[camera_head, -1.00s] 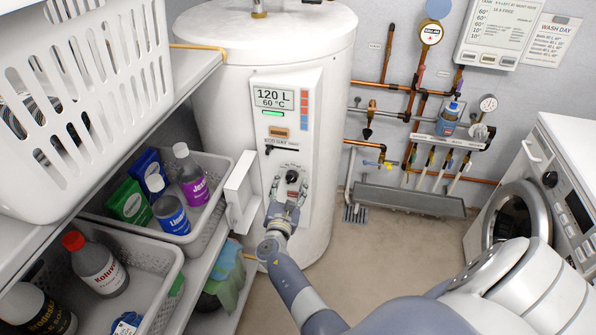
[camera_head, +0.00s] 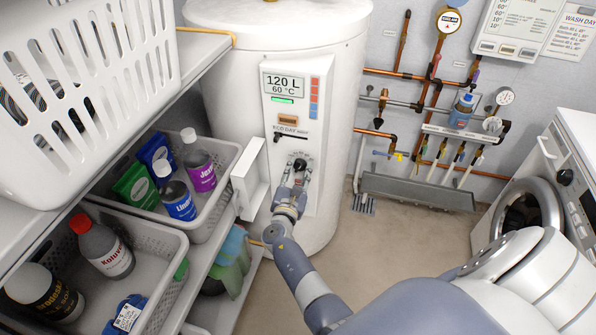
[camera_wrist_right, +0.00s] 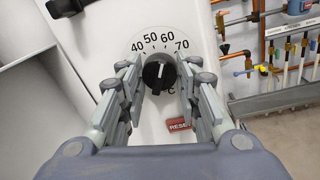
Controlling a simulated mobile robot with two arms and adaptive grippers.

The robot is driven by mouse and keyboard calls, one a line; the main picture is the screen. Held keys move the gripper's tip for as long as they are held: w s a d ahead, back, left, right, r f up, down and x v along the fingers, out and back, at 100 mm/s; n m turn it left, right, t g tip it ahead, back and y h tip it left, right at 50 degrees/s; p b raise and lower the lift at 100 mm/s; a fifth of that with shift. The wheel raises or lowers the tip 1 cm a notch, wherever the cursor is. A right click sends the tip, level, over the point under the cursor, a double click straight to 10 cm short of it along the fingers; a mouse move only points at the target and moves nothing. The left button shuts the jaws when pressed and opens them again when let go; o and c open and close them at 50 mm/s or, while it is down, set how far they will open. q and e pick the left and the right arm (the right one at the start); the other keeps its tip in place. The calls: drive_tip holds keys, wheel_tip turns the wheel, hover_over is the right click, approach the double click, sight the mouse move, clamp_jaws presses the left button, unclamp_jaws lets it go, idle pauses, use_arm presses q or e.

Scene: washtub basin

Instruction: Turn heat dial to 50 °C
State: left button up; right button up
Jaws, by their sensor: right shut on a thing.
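The heat dial (camera_wrist_right: 159,73) is a black round knob on the white front panel of the boiler, with a printed scale from 40 to 70 above it. It also shows in the head view (camera_head: 299,164). My right gripper (camera_head: 293,185) reaches up to it from below. In the right wrist view my right gripper's fingers (camera_wrist_right: 159,92) stand on both sides of the knob, shut on it. The knob's exact pointer setting is hard to read. The display (camera_head: 285,87) above reads 120 L and 60 °C. My left gripper is not in view.
A red RESET label (camera_wrist_right: 179,124) sits below the dial. A black lever (camera_head: 288,134) is higher on the panel. Pipes and a washing machine (camera_head: 525,210) stand to the right.

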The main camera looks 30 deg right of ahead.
drive_tip(key=shift+r+n, duration=0.15)
drive_tip(key=shift+n, duration=0.25)
drive_tip(key=shift+n+p, duration=0.6)
drive_tip(key=shift+p, duration=0.05)
drive_tip(key=shift+n+p, duration=0.55)
drive_tip(key=shift+n, duration=0.45)
drive_tip(key=shift+n+p, duration=0.35)
drive_tip(key=shift+n, duration=0.45)
drive_tip(key=o, duration=1.1)
drive_tip(key=shift+w, duration=0.1)
drive_tip(key=shift+c, duration=0.2)
